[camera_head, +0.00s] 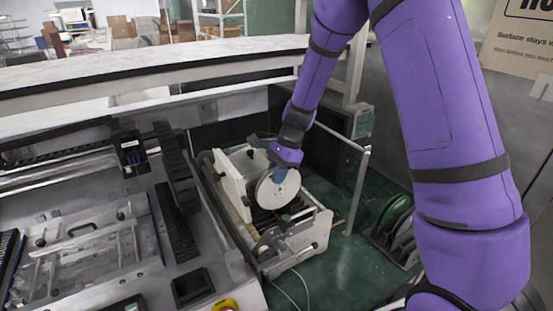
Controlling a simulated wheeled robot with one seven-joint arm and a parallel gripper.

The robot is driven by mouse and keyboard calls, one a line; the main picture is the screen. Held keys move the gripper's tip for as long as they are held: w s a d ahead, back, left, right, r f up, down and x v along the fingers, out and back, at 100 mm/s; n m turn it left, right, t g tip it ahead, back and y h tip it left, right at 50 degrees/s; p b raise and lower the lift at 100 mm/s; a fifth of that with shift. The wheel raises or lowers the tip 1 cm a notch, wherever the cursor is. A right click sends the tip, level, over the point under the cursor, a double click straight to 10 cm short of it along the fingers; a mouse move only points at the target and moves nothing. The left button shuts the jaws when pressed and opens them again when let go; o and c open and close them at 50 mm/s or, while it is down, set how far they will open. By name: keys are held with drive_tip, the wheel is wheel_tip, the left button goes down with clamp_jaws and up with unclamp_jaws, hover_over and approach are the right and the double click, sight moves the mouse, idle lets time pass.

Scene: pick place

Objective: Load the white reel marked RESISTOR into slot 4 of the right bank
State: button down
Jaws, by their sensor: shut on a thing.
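A white reel (277,190) stands on edge, its round face toward the camera. My gripper (279,173) is shut on the reel's upper edge from above. The reel is at a white-sided feeder bank (317,230) with dark slots between its walls. The reel's lower edge overlaps the slots in this view; whether it is seated or just above them I cannot tell. The RESISTOR marking and the slot numbers are too small to read. The fingertips are partly hidden by the purple wrist.
A rack at the right holds a green-rimmed reel (395,212) and a grey one beside it. A metal rail post (361,190) stands between bank and rack. Machine rails and a flat plate (90,250) fill the left. Green floor (340,265) is clear before the bank.

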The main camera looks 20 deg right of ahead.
sight(279, 201)
drive_tip(key=shift+f, duration=2)
drive_tip(key=shift+f, duration=0.2)
drive_tip(key=shift+f, duration=1.6)
drive_tip(key=shift+f, duration=2.4)
drive_tip(key=c, duration=0.7)
unclamp_jaws()
drive_tip(key=shift+r, duration=4)
